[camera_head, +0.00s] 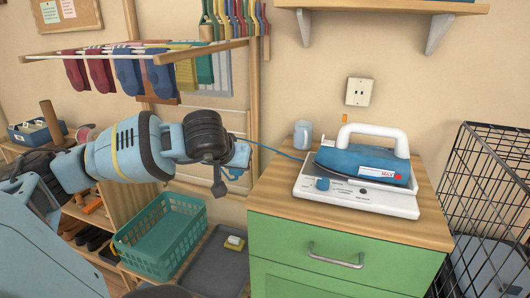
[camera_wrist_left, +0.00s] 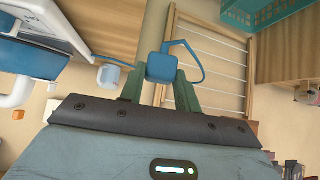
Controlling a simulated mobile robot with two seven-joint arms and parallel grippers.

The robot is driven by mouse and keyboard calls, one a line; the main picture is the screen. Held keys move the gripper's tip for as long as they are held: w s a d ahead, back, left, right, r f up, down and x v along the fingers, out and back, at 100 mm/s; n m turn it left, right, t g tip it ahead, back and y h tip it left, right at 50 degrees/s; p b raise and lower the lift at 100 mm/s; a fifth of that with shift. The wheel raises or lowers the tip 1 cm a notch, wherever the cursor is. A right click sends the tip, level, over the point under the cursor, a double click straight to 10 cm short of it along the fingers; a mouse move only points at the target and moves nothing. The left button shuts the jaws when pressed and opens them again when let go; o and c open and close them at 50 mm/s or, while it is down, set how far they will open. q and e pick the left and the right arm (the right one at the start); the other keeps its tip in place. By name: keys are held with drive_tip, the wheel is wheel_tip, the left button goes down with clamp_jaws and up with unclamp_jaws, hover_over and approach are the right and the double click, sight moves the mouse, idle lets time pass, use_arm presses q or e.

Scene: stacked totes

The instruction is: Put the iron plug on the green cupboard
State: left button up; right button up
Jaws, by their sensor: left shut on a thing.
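The iron plug (camera_wrist_left: 162,67) is a blue block with a blue cord. My left gripper (camera_wrist_left: 158,88) is shut on it and holds it up in the air. In the head view my left gripper (camera_head: 236,170) hangs just left of the green cupboard (camera_head: 283,238), near the height of its wooden top; the plug is partly hidden there. The cord (camera_head: 275,150) runs right to the blue iron (camera_head: 362,163), which rests on its white base (camera_head: 358,196) on the cupboard. My right gripper is not in view.
A grey-blue mug (camera_head: 303,135) stands behind the iron base. A wall socket (camera_head: 359,92) is above it. A teal basket (camera_head: 160,235) and a grey tray (camera_head: 215,262) lie low on the left. A black wire cage (camera_head: 485,200) stands right. The cupboard top's front left is clear.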

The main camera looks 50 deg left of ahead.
use_arm(q)
drive_tip(key=w+d+r+m+h, duration=0.1)
drive_tip(key=d+m+h, duration=0.1)
drive_tip(key=d, duration=1.3)
drive_tip(key=w+d+r+m+t+h, duration=0.1)
drive_tip(key=d+m, duration=0.4)
drive_tip(key=d, duration=1)
drive_tip(key=shift+w+r+t+h, duration=0.3)
drive_tip(key=shift+w+h, duration=0.35)
drive_tip(key=shift+h, duration=0.45)
drive_tip(key=shift+a, duration=0.1)
